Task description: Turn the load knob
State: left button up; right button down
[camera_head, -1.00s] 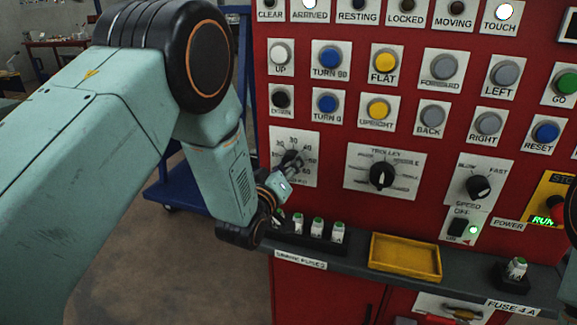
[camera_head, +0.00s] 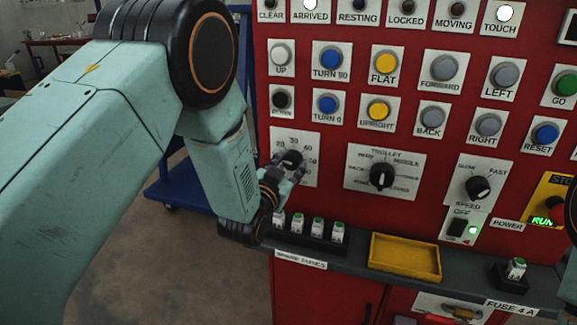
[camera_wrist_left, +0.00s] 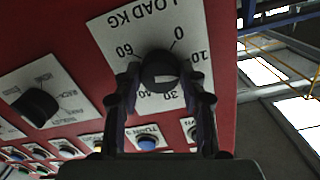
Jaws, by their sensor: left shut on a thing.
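The load knob (camera_wrist_left: 160,72) is a round black knob with a light mark, on a white dial plate (camera_wrist_left: 118,32) lettered LOAD KG. In the wrist view it sits between the two dark fingers of my left gripper (camera_wrist_left: 161,78). In the head view the load knob (camera_head: 291,158) shows just above the fingers of the left gripper (camera_head: 281,170), and the plate's lower part is partly covered. My left gripper is shut on the knob. My right gripper is not in view.
The red panel carries several push buttons, a trolley knob (camera_head: 381,175) and a speed knob (camera_head: 477,187). Below, a ledge holds several spare fuses (camera_head: 318,229), a yellow tray (camera_head: 404,257) and another fuse (camera_head: 516,268). A blue frame (camera_head: 175,185) stands left of the panel.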

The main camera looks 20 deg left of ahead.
pick_arm(q)
jog(key=m, duration=0.4)
jog(key=shift+s+f, duration=0.1)
jog(key=m, duration=0.3)
jog(key=shift+m+y+b, duration=0.3)
jog(key=shift+m, duration=0.1)
jog(key=m, duration=0.3)
jog(key=shift+m+y+b, duration=0.3)
jog(key=shift+m+b, duration=0.3)
jog(key=shift+m, duration=1.4)
jog(key=shift+f, duration=0.1)
jog(key=o, duration=0.8)
jog(key=shift+o, duration=1.4)
jog(key=shift+s+r, duration=0.1)
jog(key=shift+r, duration=0.1)
jog(key=shift+o, duration=0.3)
